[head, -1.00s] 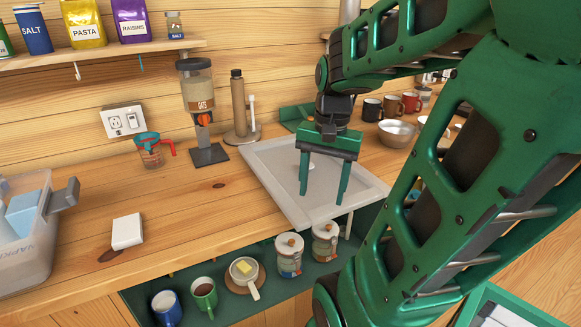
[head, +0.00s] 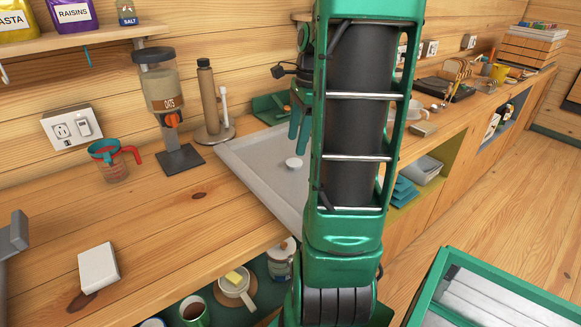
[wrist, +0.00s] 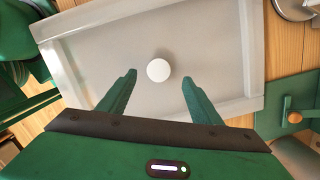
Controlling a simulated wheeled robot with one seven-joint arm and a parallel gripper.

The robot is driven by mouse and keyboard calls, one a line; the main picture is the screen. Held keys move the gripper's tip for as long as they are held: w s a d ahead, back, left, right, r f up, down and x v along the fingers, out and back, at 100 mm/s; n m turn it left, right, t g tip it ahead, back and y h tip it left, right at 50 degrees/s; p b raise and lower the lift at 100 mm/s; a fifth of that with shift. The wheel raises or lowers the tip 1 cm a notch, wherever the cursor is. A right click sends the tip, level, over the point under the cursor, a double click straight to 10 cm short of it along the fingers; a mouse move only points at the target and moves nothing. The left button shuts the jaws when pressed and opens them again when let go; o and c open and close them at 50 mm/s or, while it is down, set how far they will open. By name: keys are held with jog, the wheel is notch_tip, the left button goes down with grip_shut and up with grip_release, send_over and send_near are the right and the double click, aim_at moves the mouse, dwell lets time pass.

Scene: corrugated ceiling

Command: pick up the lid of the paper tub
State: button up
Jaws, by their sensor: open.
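A small white round piece (head: 294,162) sits on the grey tray in the head view. In the wrist view it shows from above as a plain white disc (wrist: 158,70). It looks like the paper tub's lid; I cannot tell whether a tub is under it. My gripper (wrist: 158,79) is open and empty, with the disc between and just beyond its fingertips in that picture. The gap in height is unclear. In the head view my arm hides much of the gripper; its green fingers show above the tray.
The grey tray (head: 245,160) has a raised rim. A paper towel holder (head: 208,105) and an oats dispenser (head: 168,100) stand behind and left of it. A green box (head: 270,107) lies behind. A measuring cup (head: 113,160) stands left. The tray around the disc is clear.

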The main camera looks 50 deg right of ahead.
aim_at(294, 162)
jog(key=shift+w+a+f, duration=0.1)
jog(key=shift+a+f, duration=0.1)
jog(key=shift+f, duration=0.4)
jog(key=shift+a+f, duration=0.1)
jog(key=shift+f, duration=2.55)
jog(key=shift+c, duration=0.7)
jog(key=c, duration=1.1)
jog(key=shift+c, duration=0.2)
